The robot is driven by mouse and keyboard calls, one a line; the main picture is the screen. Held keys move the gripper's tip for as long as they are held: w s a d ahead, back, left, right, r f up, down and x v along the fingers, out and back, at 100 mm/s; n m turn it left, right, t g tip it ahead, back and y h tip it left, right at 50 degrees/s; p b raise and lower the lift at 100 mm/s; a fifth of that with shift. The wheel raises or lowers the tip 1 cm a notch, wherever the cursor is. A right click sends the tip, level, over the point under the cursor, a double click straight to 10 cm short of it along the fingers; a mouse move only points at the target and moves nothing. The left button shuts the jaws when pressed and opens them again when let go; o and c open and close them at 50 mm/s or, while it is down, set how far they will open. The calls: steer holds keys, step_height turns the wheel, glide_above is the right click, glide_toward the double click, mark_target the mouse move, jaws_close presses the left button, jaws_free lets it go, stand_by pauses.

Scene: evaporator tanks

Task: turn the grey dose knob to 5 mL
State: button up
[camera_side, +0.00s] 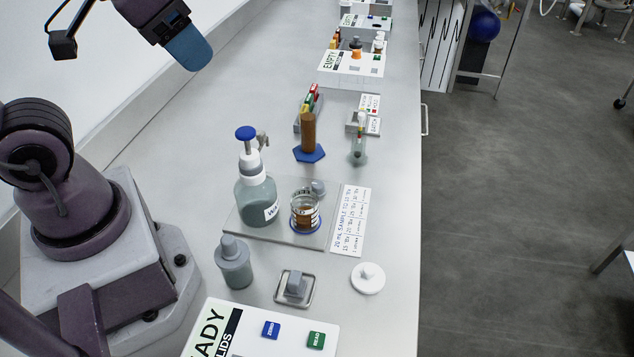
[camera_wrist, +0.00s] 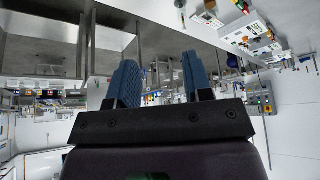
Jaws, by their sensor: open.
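A dispenser bottle (camera_side: 257,202) with grey-green contents, a white collar and a blue top stands on a grey tray (camera_side: 240,226). A small grey part (camera_side: 262,138) sticks out beside its head. A rounded grey piece (camera_side: 318,187) sits on the same tray behind a beaker (camera_side: 305,214) of brown liquid. I cannot tell which grey part is the dose knob, and no scale marks are readable. My gripper (camera_wrist: 160,62) is open and empty in the wrist view. In the side view its blue finger (camera_side: 188,47) is high at the upper left, well away from the bottle.
A lidded grey jar (camera_side: 234,266), a metal dish with a grey block (camera_side: 295,287) and a white disc (camera_side: 368,280) stand in front. A printed card (camera_side: 351,222) lies right of the tray. A brown cylinder (camera_side: 308,132) and racks stand behind. The left bench strip is clear.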

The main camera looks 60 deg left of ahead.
steer(key=shift+o, duration=0.3)
steer(key=shift+w+d+f+n, duration=0.1)
steer(key=shift+w+f+n, duration=0.05)
steer(key=shift+w+n, duration=0.3)
steer(key=n+g, duration=0.6)
steer(key=n, duration=1.5)
glide_above(318, 183)
step_height(318, 183, down, 21)
step_height(318, 183, down, 12)
steer(key=shift+f, duration=0.25)
steer(key=c, duration=0.9)
